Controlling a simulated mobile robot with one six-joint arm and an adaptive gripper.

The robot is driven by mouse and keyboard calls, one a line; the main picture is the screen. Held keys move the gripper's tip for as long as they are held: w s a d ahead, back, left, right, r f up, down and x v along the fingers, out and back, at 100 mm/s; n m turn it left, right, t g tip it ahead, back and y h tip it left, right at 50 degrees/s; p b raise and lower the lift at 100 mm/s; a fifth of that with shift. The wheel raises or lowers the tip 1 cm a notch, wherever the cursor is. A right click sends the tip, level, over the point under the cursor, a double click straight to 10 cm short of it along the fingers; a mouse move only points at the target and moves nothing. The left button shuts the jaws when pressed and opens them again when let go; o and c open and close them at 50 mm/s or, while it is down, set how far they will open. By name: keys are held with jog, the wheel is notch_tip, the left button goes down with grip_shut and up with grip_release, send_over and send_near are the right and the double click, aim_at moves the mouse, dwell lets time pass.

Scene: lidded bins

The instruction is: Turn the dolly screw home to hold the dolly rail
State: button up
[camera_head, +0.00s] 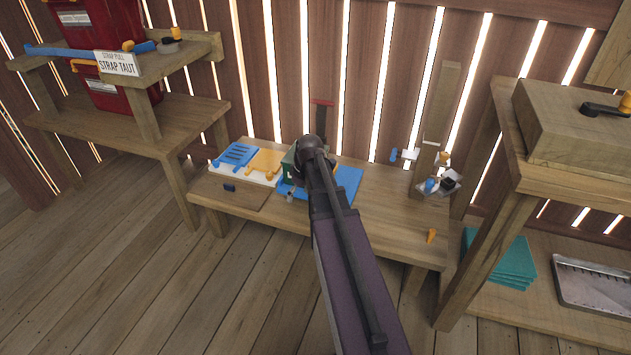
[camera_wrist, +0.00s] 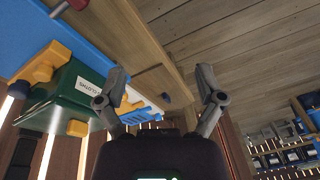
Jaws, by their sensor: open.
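On the low bench, a green bin (camera_head: 291,160) stands on a blue board (camera_head: 347,184), which I take to be the dolly. The wrist view shows the green bin (camera_wrist: 68,102) with yellow clips (camera_wrist: 44,67) and a white label. A grey pin with a red end (camera_wrist: 70,6) sits at the blue board's edge (camera_wrist: 88,50) there; it may be the dolly screw. A small grey knob (camera_head: 290,196) shows at the board's front edge. I cannot pick out the rail for sure. My gripper (camera_wrist: 163,78) is open and empty, apart from the bin; my arm hides it in the head view.
A white tray with blue and yellow pieces (camera_head: 262,163) lies left of the bin. A wooden post (camera_head: 442,105) with small fittings and an orange piece (camera_head: 431,236) are at the bench's right. The floor in front is clear.

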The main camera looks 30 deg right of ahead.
jog(key=s+a+m+h, duration=0.1)
jog(key=s+a, duration=0.5)
jog(key=a, duration=0.3)
jog(key=s+a+m+g+p, duration=0.1)
jog(key=s+a+m, duration=0.1)
jog(key=s+a, duration=0.4)
jog(key=a+r, duration=0.1)
jog(key=a, duration=0.2)
jog(key=shift+s+a+g+h, duration=0.15)
jog(key=shift+s+g+h, duration=0.15)
jog(key=shift+s+h, duration=0.1)
